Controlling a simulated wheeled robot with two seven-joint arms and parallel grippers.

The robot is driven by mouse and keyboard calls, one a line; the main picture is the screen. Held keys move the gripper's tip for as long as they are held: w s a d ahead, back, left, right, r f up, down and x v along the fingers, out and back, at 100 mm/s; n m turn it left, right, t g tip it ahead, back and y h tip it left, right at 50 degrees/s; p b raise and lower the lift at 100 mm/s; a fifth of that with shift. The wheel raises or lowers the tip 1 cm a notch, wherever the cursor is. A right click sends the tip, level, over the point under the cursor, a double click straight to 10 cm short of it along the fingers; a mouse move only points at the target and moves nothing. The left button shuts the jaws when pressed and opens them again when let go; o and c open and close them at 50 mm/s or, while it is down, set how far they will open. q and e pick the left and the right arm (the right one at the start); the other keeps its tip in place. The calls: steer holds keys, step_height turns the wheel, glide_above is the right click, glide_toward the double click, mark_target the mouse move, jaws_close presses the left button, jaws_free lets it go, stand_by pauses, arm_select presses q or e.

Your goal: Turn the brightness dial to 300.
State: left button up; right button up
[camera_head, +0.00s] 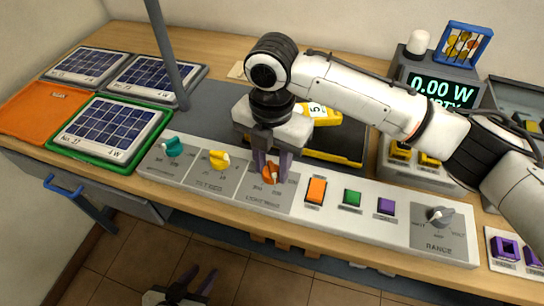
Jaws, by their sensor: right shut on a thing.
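The orange dial (270,174) sits on a grey plate in the control panel; its label begins with "LIGHT" and small numbers lie around it. My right gripper (271,172) comes down from above with its dark fingers shut around the orange dial. The fingers hide part of the dial, and I cannot tell exactly which number its pointer faces. My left gripper (199,279) is low at the bottom edge, in front of the bench, with its fingers apart and nothing between them.
A teal dial (173,147) and a yellow dial (219,159) are left of the orange one. Orange (316,190), green (351,198) and purple (386,206) buttons and a range knob (439,216) are right. Solar panels (107,127) lie at left; a display (439,89) reads "0.00 W".

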mark_target(272, 167)
steer(key=m, duration=0.6)
steer(key=shift+m, duration=0.3)
steer(key=m, duration=0.6)
stand_by(0.4)
steer(key=o, duration=1.1)
steer(key=shift+c, duration=0.2)
step_height(272, 167, up, 10)
steer(key=shift+r, duration=0.2)
